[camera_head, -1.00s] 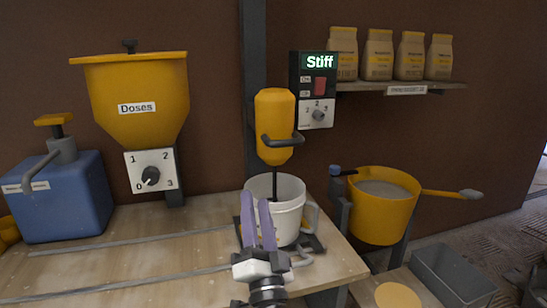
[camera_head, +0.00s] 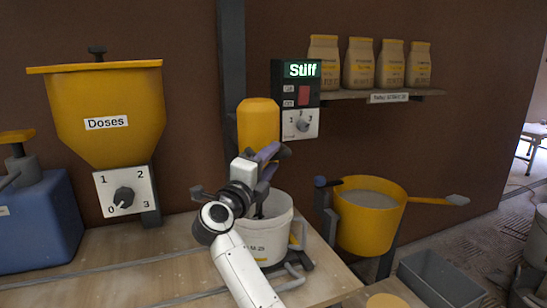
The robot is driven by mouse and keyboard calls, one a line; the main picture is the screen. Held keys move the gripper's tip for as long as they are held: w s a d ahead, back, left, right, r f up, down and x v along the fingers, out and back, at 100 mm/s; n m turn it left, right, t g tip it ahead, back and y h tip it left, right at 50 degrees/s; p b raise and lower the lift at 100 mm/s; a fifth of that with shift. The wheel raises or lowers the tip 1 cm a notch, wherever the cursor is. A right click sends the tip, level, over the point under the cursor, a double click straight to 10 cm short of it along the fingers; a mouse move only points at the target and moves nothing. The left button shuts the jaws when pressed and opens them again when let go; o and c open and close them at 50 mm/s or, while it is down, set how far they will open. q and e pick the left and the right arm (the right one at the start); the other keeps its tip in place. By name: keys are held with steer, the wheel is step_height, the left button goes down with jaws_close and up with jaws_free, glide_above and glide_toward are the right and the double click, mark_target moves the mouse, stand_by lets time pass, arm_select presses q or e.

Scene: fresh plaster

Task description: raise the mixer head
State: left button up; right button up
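The yellow mixer head (camera_head: 258,120) hangs upright on a dark post above a white bucket (camera_head: 266,236). My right gripper (camera_head: 270,163) is in front of the head's lower part, at the height of its grey handle. Its two purple fingers are spread, one above the other, and point right. The handle is mostly hidden behind the gripper, and I cannot tell whether the fingers touch it. My arm also hides the mixing shaft and part of the bucket. My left gripper is not in view.
A control box (camera_head: 296,100) reading "Stiff" is right of the head. A yellow hopper (camera_head: 108,105) marked "Doses" and a blue container (camera_head: 38,225) stand left. A yellow pan (camera_head: 366,222) is right of the bench (camera_head: 130,262). Bags line a shelf (camera_head: 385,93).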

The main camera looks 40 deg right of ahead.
steer(key=shift+x, duration=0.95)
jaws_close()
